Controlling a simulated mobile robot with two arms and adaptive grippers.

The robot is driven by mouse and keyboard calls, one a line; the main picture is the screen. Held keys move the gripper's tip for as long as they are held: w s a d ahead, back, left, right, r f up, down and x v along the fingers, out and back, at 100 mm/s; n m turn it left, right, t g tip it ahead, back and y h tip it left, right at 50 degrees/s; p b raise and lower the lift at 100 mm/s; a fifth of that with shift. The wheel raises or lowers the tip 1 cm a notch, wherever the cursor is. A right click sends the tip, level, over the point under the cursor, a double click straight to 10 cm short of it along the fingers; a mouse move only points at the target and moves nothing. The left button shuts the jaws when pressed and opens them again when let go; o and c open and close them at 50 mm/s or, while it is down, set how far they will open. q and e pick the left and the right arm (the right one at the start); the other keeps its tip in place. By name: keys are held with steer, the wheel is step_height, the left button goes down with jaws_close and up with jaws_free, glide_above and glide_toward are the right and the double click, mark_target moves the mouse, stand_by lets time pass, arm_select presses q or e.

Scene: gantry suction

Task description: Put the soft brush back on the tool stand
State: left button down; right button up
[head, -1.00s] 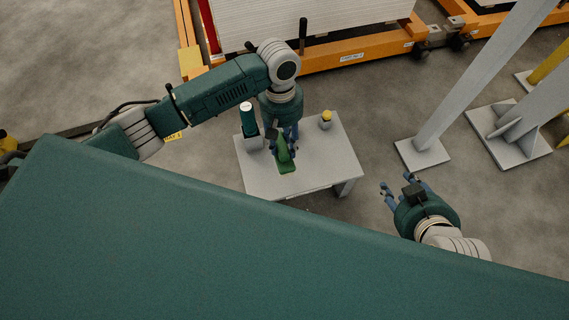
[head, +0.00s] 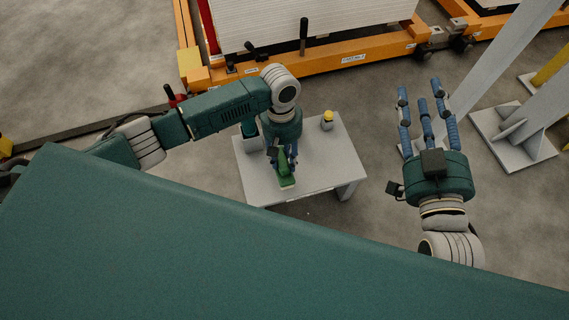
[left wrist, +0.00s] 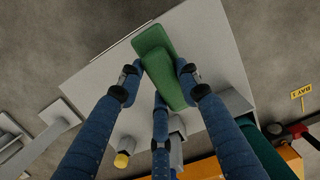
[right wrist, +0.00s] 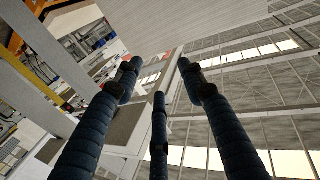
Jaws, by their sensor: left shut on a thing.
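The soft brush, a green handle with a flat green body (head: 286,178), is held in my left gripper (head: 283,157) over the front part of the grey stand (head: 318,165). In the left wrist view the green brush (left wrist: 160,62) sits between the blue fingers, with the pale stand top (left wrist: 205,35) behind it. I cannot tell whether the brush touches the top. My right gripper (head: 424,98) is open and empty, its fingers spread, right of the stand. The right wrist view shows nothing between its fingers.
A yellow-capped item (head: 328,117) stands at the stand's back right. A dark green item (head: 249,129) at the back left is partly hidden by my left arm. An orange frame (head: 340,62) lies behind, and a grey post foot (head: 514,140) stands to the right.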

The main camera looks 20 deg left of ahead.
arm_select(q)
step_height(320, 180, down, 4)
steer(key=shift+r+b, duration=0.25)
steer(key=shift+b, duration=0.45)
arm_select(e)
step_height(320, 180, up, 8)
steer(key=s+t+y, duration=0.1)
steer(key=t, duration=0.3)
steer(key=shift+s+a+r+y, duration=0.25)
steer(key=shift+s+a+y, duration=0.05)
arm_select(q)
steer(key=shift+f, duration=0.1)
arm_select(e)
steer(key=shift+w+f, duration=0.1)
steer(key=shift+f, duration=0.1)
arm_select(q)
steer(key=c, duration=1.3)
jaws_free()
steer(key=shift+o, duration=0.5)
